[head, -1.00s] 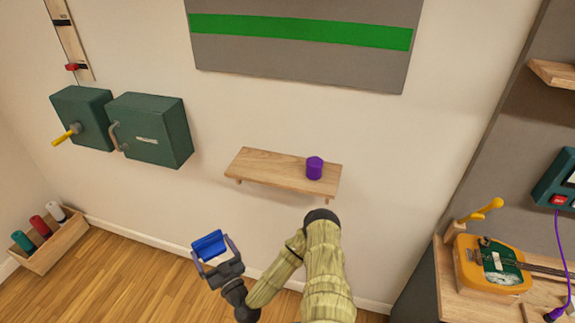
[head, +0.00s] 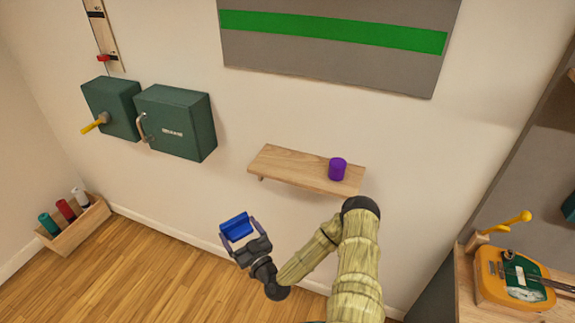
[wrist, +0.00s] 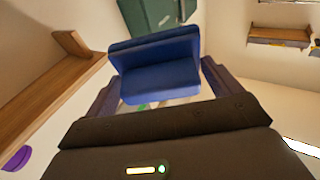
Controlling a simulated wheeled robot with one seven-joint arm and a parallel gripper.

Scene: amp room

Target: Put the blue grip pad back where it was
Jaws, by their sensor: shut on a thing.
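The blue grip pad (head: 238,225) is a blue block with a raised ridge along one side. My gripper (head: 242,236) is shut on it and holds it in the air, left of and below the wooden wall shelf (head: 285,170). In the wrist view the pad (wrist: 158,80) sits between the two fingers of my gripper (wrist: 158,88). A purple cylinder (head: 338,169) stands at the right end of the shelf; the rest of the shelf top is bare.
Two dark green boxes, one with a yellow lever (head: 96,123) and one with a handle (head: 175,122), hang on the wall at left. A wooden crate (head: 75,235) with several coloured cylinders stands on the floor. An orange device (head: 505,285) sits on a bench at right.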

